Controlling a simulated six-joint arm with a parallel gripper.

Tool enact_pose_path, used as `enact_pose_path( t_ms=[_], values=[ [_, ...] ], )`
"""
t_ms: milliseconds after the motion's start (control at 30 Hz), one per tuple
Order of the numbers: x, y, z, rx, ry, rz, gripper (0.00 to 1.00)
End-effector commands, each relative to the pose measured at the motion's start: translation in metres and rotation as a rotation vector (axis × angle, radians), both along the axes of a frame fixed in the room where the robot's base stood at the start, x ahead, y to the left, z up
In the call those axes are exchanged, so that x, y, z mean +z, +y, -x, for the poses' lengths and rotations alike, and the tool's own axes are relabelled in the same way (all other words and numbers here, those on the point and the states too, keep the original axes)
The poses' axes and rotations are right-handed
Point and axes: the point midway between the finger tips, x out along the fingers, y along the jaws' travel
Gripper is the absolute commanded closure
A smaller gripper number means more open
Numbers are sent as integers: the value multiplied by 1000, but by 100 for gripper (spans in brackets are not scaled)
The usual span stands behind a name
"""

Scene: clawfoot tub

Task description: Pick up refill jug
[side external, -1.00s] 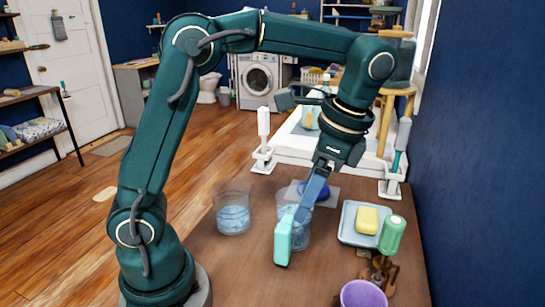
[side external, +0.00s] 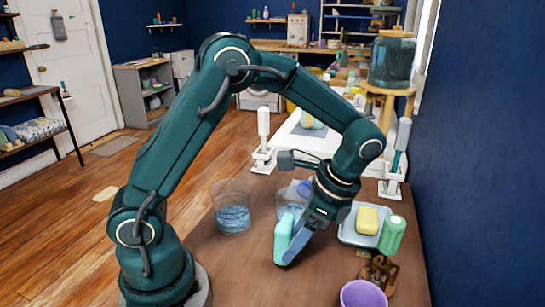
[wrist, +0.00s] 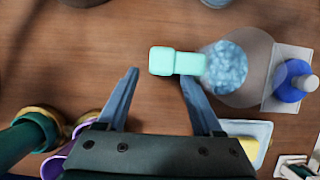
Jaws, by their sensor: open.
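A mint-green block-shaped container (side external: 283,235), which I take for the refill jug, stands on the brown table. The wrist view shows the jug (wrist: 162,61) just ahead of the fingertips, roughly across the gap between them. My gripper (wrist: 158,72) is open and empty, its blue-grey fingers spread. In the side view one finger of my gripper (side external: 288,257) is low beside the jug and hides part of its lower side. I cannot tell whether a finger touches the jug.
A clear tumbler with blue contents (side external: 232,218) stands to the left; another (wrist: 228,66) is close by the jug. A tray (side external: 348,232) with yellow soap (side external: 367,219), a green bottle (side external: 392,235) and a purple cup (side external: 363,294) are to the right.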

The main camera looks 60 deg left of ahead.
Motion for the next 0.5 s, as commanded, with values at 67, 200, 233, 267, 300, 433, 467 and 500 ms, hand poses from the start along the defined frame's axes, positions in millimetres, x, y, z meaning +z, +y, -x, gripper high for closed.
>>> enact_pose_path(
  t_ms=[67, 200, 233, 267, 300, 433, 467, 500],
  values=[
    [-11, 4, 4, 2, 6, -1, 32],
    [-32, 10, 11, 2, 8, -1, 32],
    [-36, 11, 12, 2, 6, -1, 32],
    [-39, 12, 13, 2, 6, -1, 32],
    [-43, 13, 14, 2, 5, 0, 32],
    [-49, 14, 15, 1, 3, 1, 32],
    [-49, 14, 15, 1, 1, 1, 32],
    [-49, 14, 15, 1, 1, 1, 32]
  ],
)
